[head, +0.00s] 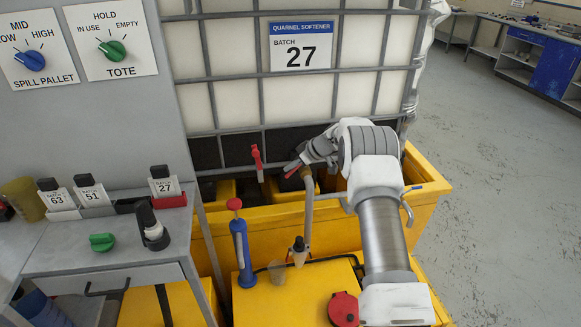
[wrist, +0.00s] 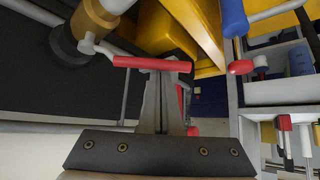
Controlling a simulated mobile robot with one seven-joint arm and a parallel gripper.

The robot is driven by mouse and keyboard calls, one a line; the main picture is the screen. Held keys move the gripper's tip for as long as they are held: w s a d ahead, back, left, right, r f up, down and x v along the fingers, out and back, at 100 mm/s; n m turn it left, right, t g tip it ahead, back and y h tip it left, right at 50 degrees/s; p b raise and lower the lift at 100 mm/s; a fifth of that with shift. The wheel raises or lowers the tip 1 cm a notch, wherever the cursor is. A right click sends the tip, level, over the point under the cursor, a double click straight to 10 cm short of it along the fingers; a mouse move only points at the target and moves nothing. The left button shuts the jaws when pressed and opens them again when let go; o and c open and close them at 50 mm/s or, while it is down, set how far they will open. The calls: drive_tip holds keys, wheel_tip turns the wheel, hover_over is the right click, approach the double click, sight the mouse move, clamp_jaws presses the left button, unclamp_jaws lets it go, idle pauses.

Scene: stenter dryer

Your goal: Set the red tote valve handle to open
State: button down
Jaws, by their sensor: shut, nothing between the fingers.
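The red tote valve handle (wrist: 152,63) is a red bar on a metal lever in the wrist view. The lever joins a brass valve body (wrist: 92,22) at the upper left. In the head view the handle's red grip (head: 291,173) shows beside my gripper (head: 302,161), low at the front of the caged tote (head: 350,50). In the wrist view my gripper (wrist: 171,72) is shut and empty, its fingertips right at the red bar, which lies across in front of them. I cannot tell whether they touch. My gripper partly hides the valve in the head view.
A hose (head: 308,205) runs down from the valve over the yellow spill pallet (head: 205,245). A blue pump (head: 242,252) with a red knob stands there. A grey bench (head: 60,255) is left; the floor (head: 490,150) right is clear.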

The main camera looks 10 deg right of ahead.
drive_tip(key=shift+s+d+f+b, duration=0.1)
drive_tip(key=shift+s+d+b, duration=0.1)
drive_tip(key=shift+b, duration=0.35)
drive_tip(key=shift+d+n+b, duration=0.1)
drive_tip(key=shift+n+b, duration=0.3)
drive_tip(key=shift+b, duration=0.05)
drive_tip(key=b, duration=0.1)
drive_tip(key=d+b, duration=0.1)
drive_tip(key=b, duration=0.1)
drive_tip(key=shift+s+f+g+y, duration=0.2)
drive_tip(key=shift+s+g+y, duration=0.1)
drive_tip(key=shift+s+g, duration=0.1)
drive_tip(key=shift+s+d+r+b, duration=0.1)
drive_tip(key=shift+s+d+b, duration=0.35)
drive_tip(key=shift+b, duration=0.75)
drive_tip(key=shift+s+d+r+b, duration=0.15)
drive_tip(key=shift+d+b, duration=0.5)
drive_tip(key=shift+b, duration=0.5)
